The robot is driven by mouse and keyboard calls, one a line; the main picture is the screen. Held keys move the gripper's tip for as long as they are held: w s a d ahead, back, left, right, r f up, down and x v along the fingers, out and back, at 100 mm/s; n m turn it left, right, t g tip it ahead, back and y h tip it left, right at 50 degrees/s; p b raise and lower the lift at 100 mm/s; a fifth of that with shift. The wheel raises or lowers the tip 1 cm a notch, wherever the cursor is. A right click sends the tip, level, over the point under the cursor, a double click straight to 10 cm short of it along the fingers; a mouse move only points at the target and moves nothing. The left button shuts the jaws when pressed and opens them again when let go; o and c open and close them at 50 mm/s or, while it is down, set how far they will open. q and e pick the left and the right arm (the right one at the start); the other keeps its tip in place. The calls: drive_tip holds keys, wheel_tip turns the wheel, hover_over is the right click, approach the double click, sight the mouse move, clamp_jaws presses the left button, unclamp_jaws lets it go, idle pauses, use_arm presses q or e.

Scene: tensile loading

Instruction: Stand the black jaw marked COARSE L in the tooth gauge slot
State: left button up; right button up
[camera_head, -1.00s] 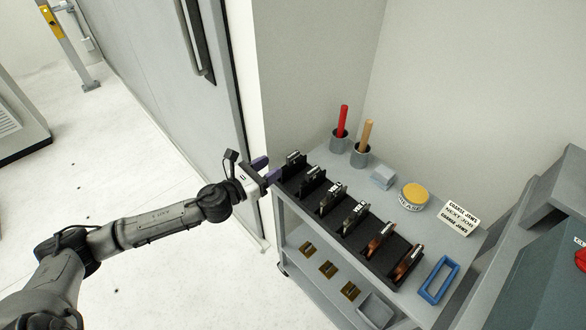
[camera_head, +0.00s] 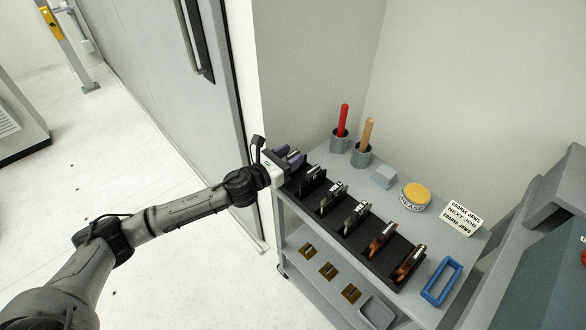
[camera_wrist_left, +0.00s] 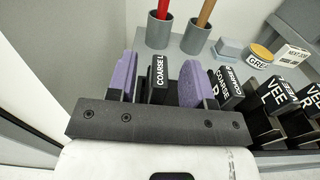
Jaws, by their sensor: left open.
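The black jaw marked COARSE L (camera_wrist_left: 158,78) stands in the end slot of the black rack (camera_head: 344,237), at the rack's far left end. My left gripper (camera_head: 288,156) is open there. In the left wrist view its purple fingers stand on either side of this jaw, with a narrow gap at the left finger; contact on the right side cannot be told. In the head view the gripper mostly hides this jaw. A second COARSE jaw (camera_wrist_left: 226,88) stands in the neighbouring slot, close to the right finger. I cannot identify the tooth gauge slot for certain. My right gripper is not in view.
VEE jaws (camera_wrist_left: 275,95) and copper-coloured jaws (camera_head: 381,239) fill the other slots. A blue rectangular frame (camera_head: 429,292) lies right of the rack. Behind are two cups with red and tan handles (camera_head: 342,120), a grey block (camera_head: 383,177), a grease tin (camera_head: 416,194) and a card (camera_head: 462,217).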

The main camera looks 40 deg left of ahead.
use_arm(q)
drive_tip(key=shift+w, duration=0.2)
clamp_jaws()
idle(0.4)
idle(0.9)
drive_tip(key=shift+r, duration=0.2)
